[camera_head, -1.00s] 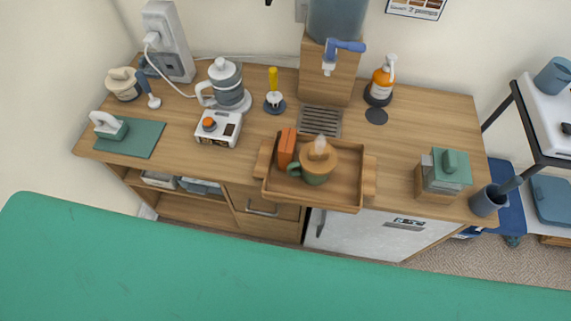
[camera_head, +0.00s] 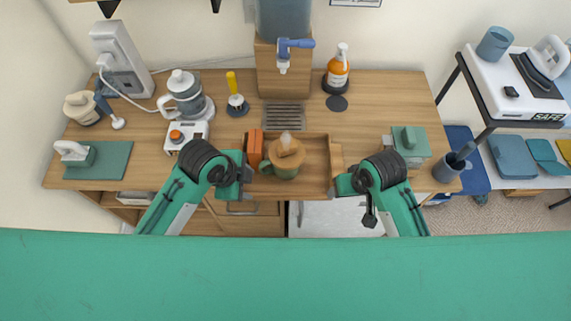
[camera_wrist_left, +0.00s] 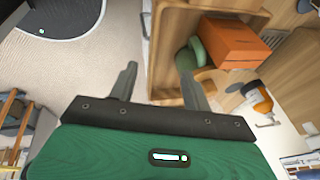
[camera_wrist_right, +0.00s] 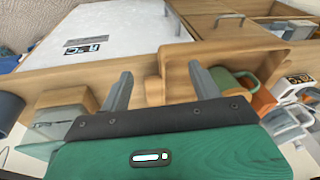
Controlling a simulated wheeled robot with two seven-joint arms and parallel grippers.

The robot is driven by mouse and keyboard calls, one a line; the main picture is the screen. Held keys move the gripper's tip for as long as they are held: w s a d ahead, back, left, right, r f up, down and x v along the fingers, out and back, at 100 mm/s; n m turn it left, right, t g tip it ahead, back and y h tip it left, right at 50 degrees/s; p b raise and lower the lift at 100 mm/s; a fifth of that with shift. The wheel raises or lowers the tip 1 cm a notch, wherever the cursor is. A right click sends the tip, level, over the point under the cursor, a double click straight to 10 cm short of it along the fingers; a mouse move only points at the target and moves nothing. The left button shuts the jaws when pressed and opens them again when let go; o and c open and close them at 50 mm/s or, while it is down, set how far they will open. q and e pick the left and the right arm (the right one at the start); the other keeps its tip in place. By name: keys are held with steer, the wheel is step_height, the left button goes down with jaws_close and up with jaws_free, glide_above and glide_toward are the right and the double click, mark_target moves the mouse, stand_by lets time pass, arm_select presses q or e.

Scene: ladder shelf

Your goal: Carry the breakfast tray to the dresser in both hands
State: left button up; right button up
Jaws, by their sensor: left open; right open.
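The wooden breakfast tray (camera_head: 315,157) sits on the wooden counter, near its front edge. Neither visibly grips the tray. I cannot identify a dresser.
The counter (camera_head: 382,100) also holds a kettle (camera_head: 184,92), an orange bottle (camera_head: 338,68), a green-lidded container (camera_head: 409,143) and a water dispenser (camera_head: 284,60) behind the tray. A dark cup (camera_head: 448,167) stands at the right edge.

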steer(key=shift+g+h, duration=0.3)
steer(key=shift+g, duration=0.2)
steer(key=w, duration=0.2)
steer(key=w+a+r, duration=0.1)
steer(key=w, duration=0.1)
steer(key=w+r, duration=0.1)
steer(key=w, duration=0.2)
steer(key=shift+a, duration=0.2)
step_height(320, 180, up, 3)
steer(key=m+h, duration=0.1)
glide_above(337, 161)
arm_select(q)
steer(key=w+a+r+m+g+y, duration=0.1)
steer(key=w+a+r+m, duration=0.1)
steer(key=w+m, duration=0.4)
steer(key=w+a+r+m+g+y, duration=0.1)
steer(key=w+a+r+m+y, duration=0.1)
steer(key=w+m, duration=0.4)
steer(key=a+m, duration=0.1)
steer(key=m, duration=0.4)
steer(key=shift+w+a, duration=0.15)
steer(key=shift+a, duration=0.1)
arm_select(e)
steer(key=shift+r+m+g, duration=0.1)
steer(key=shift+m+g, duration=0.2)
steer(key=shift+g, duration=0.2)
